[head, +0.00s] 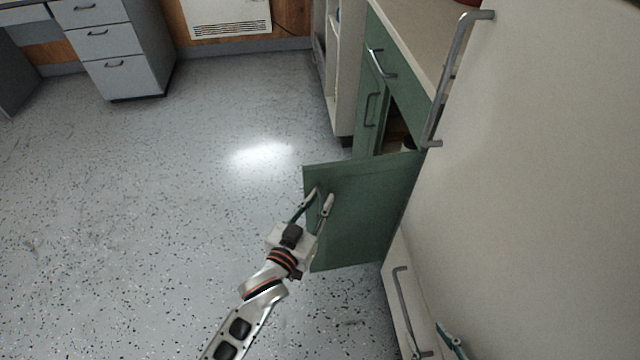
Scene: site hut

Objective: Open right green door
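The right green door (365,220) stands swung wide open from the green cabinet, out over the floor. My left gripper (322,194) is at the door's free edge, with its two fingers apart. A small grey piece of the door's handle shows by the fingertips; I cannot tell whether they touch it. The left green door (370,110) with its bar handle looks shut. Part of the dark cabinet inside (397,128) shows behind the open door. My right gripper (450,341) shows only as a fingertip at the bottom right; the rest is out of frame.
A large cream panel with a long grey handle (452,80) fills the right side. A lower cream front has another handle (406,310). A grey drawer unit (115,50) and a white heater (228,18) stand at the back. The speckled floor at left is clear.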

